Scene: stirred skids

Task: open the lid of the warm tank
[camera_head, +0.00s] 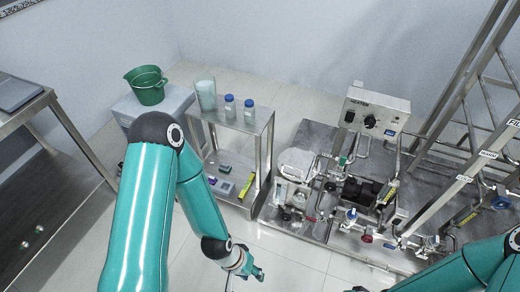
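The skid (318,137) on the right carries a light box labelled HEATER (376,110) on its far part. Below that box are pipes, valves and a dark block-like unit (362,190). A pale, rounded piece (298,160) sits at the skid's left side. I cannot tell which part is the warm tank or whether its lid is shut. My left gripper (252,268) hangs low in front of the skid's left corner, apart from it, seemingly holding nothing; its finger opening is unclear. My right arm enters at bottom right; its gripper is at most a sliver at the bottom edge.
A metal shelf stand (243,117) left of the skid holds a clear beaker (206,94) and two blue-capped bottles (229,107). A green bucket (148,88) stands on a grey box. A metal bench (48,185) is far left. Metal frame rails rise at right.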

